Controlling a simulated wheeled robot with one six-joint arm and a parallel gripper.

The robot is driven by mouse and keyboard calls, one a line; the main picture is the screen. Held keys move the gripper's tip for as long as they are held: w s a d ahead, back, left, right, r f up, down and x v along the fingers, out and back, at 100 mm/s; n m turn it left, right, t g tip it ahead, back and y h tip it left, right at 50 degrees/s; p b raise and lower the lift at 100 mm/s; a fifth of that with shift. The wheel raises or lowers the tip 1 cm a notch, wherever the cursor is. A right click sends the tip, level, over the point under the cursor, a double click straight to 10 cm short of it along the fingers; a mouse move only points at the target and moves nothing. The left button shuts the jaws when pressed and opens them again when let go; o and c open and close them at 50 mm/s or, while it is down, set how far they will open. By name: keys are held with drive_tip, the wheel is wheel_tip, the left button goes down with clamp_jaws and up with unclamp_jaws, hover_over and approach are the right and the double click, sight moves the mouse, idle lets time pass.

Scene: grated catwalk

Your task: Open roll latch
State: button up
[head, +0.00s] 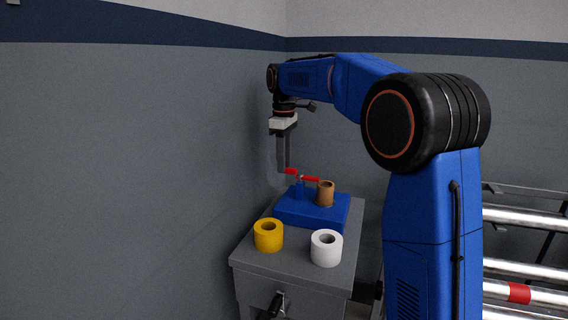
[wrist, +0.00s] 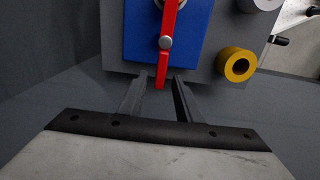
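A red latch lever (head: 312,179) sits on a short blue post of a blue base (head: 290,210). A brown roll (head: 325,194) stands on the base beside the post, under one end of the lever. My gripper (head: 284,165) points down at the lever's left end. In the wrist view, the lever (wrist: 169,20) pivots on a grey round pin, and its near end lies between the two separated fingertips of my gripper (wrist: 157,82). Gaps show on both sides of it. The brown roll does not show clearly in the wrist view.
A yellow roll (head: 268,235) and a white roll (head: 326,248) stand on the grey cabinet top (head: 290,262) in front of the base. A grey wall (head: 130,170) rises close on the left. Metal rails (head: 525,217) run at the right.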

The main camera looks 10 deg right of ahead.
drive_tip(key=shift+f, duration=0.35)
clamp_jaws()
drive_tip(key=shift+s, duration=0.1)
drive_tip(key=s+d+n, duration=0.1)
drive_tip(key=s+n, duration=0.6)
drive_tip(key=n, duration=1.1)
drive_tip(key=shift+s+d, duration=0.25)
idle(0.4)
